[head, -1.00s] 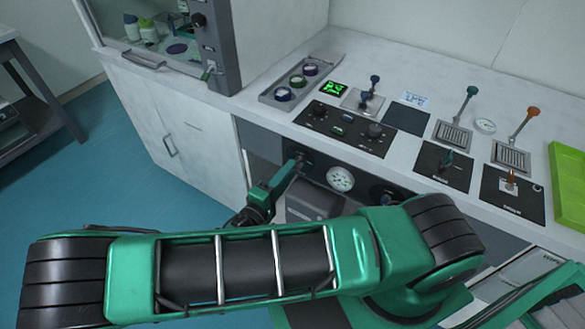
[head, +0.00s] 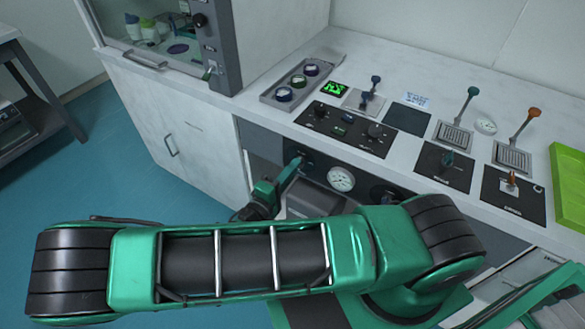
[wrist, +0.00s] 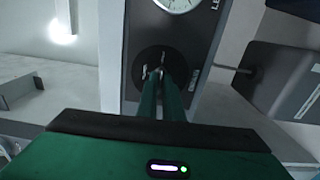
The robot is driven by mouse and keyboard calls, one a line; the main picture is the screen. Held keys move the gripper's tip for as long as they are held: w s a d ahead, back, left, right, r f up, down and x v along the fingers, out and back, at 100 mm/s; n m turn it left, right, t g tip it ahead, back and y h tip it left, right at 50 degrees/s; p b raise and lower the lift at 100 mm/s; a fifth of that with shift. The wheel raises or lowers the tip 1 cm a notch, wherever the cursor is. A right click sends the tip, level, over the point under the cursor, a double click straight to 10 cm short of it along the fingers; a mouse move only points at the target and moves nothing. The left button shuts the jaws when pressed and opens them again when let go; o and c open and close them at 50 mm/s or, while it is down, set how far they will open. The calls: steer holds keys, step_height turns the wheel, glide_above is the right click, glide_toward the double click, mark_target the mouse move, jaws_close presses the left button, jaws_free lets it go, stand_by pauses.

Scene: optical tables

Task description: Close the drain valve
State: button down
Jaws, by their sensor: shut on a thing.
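My gripper (head: 296,163) reaches to the dark panel under the counter, left of a round white gauge. In the wrist view its two green fingers (wrist: 161,80) are close together over a round black plate (wrist: 148,78) below the gauge. They are shut on a small, pale metal valve handle (wrist: 157,62), of which only small parts show. I take this handle to be the drain valve; no readable label confirms it. The fingers hide most of it, so its angle cannot be told.
The gauge (head: 341,179) sits right beside my gripper. A grey box-like body (head: 318,203) is below it. The floor at left is clear.

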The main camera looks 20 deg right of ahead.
steer(key=shift+a+f, duration=0.1)
steer(key=shift+a, duration=0.05)
steer(key=shift+w+a+n, duration=0.1)
steer(key=shift+n, duration=4.3)
steer(key=shift+a+n, duration=0.1)
steer(key=shift+n, duration=4.3)
steer(key=c, duration=1.9)
jaws_free()
steer(key=shift+d, duration=0.1)
